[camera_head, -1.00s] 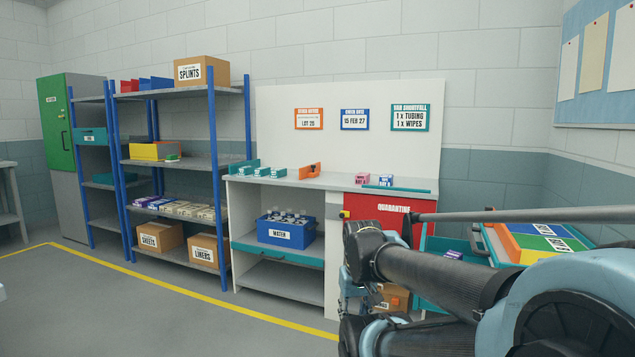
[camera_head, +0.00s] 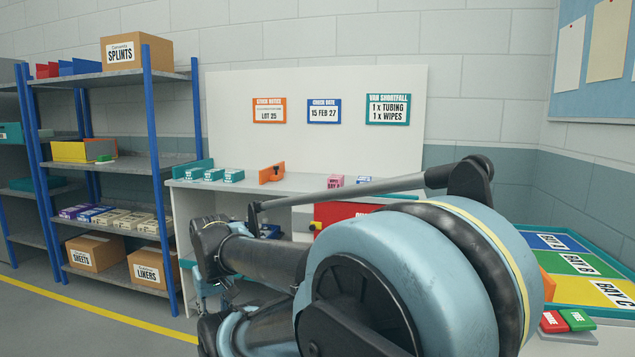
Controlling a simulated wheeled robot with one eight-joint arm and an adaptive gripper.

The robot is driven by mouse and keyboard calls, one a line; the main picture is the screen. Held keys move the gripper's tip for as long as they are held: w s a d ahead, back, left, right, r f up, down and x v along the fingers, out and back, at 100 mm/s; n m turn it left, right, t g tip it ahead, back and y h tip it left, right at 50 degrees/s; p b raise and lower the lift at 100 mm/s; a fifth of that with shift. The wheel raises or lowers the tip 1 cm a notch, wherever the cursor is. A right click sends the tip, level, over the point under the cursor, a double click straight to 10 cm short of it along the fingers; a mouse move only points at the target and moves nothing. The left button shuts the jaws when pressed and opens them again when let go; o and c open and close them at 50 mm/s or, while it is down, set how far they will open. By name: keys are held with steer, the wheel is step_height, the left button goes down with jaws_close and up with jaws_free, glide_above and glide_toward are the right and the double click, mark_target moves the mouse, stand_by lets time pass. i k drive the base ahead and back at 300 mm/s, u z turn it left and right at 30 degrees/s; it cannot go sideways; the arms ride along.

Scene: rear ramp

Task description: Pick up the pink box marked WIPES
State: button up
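A small pink box (camera_head: 335,181) stands on the grey worktop, in front of the white back panel. Its lettering is too small to read surely, so I cannot confirm that it says WIPES. A small blue and white box (camera_head: 364,180) stands just right of it. My arm fills the lower middle of the view and covers much of the worktop's front. It is nearer to me than the pink box and apart from it. I cannot make out my gripper's fingertips among the dark arm parts at lower left of the arm.
An orange holder (camera_head: 272,173) and several small teal-fronted boxes (camera_head: 213,175) stand left on the worktop. A red bin (camera_head: 345,211) is partly hidden by my arm. Blue-posted shelving (camera_head: 156,170) stands left. A tray with coloured bays (camera_head: 590,291) is at right, with red and green boxes nearby.

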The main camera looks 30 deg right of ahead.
mark_target(335, 181)
steer(key=z, duration=0.4)
steer(key=i, duration=0.95)
steer(key=z, duration=0.85)
steer(key=i, duration=0.4)
steer(key=z, duration=0.4)
